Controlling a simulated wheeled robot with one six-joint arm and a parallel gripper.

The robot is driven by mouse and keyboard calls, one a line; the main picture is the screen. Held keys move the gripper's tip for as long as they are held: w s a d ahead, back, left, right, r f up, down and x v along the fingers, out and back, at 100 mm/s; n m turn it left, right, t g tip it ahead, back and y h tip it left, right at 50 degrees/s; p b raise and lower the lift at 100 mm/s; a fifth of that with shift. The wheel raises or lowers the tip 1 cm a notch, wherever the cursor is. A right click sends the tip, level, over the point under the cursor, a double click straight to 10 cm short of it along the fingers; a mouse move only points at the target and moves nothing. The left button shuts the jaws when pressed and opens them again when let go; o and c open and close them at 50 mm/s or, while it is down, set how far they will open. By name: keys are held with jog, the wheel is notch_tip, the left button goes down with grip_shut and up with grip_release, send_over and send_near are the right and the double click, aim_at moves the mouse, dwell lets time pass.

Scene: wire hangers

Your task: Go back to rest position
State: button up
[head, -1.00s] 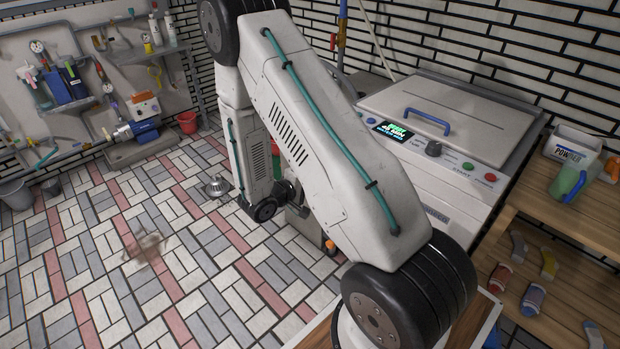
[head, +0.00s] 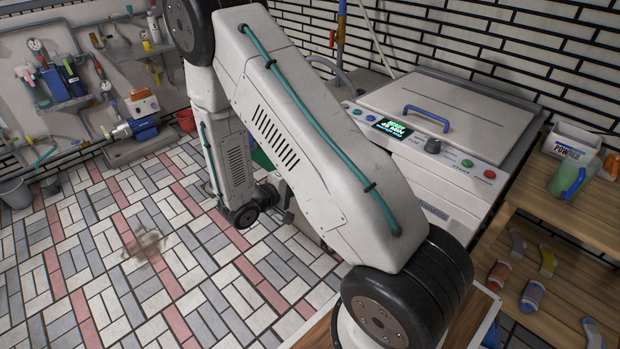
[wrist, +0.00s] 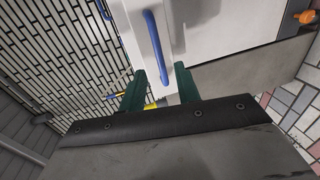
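My gripper shows in the wrist view (wrist: 160,72) as two dark green fingers standing apart, with nothing visible between them but background. It is open and empty. Beyond the fingers is a white machine face with a long blue handle (wrist: 157,48). In the head view my arm is raised and bent across the middle of the picture. The gripper is mostly hidden there behind my arm links. No wire hangers can be made out in either view.
A white machine with a lit display (head: 391,128) and a blue lid handle (head: 426,118) stands right of my arm. A wooden shelf (head: 545,205) holds a green jug (head: 566,178) and bottles. Tool-covered wall fixtures are at left. The tiled floor (head: 130,230) at left is broadly open.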

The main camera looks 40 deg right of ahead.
jog(key=shift+v, duration=1.2)
jog(key=s+a+r+y, duration=0.5)
jog(key=s+r, duration=0.2)
jog(key=r, duration=0.2)
jog(key=s+a+r+y, duration=0.5)
jog(key=s+r, duration=0.3)
jog(key=r, duration=0.2)
jog(key=s+a+r+y, duration=0.5)
jog(key=s+r, duration=0.2)
jog(key=r, duration=0.2)
jog(key=shift+s+r+t+y, duration=0.25)
jog(key=shift+s+t+y, duration=0.05)
jog(key=shift+s+t, duration=0.1)
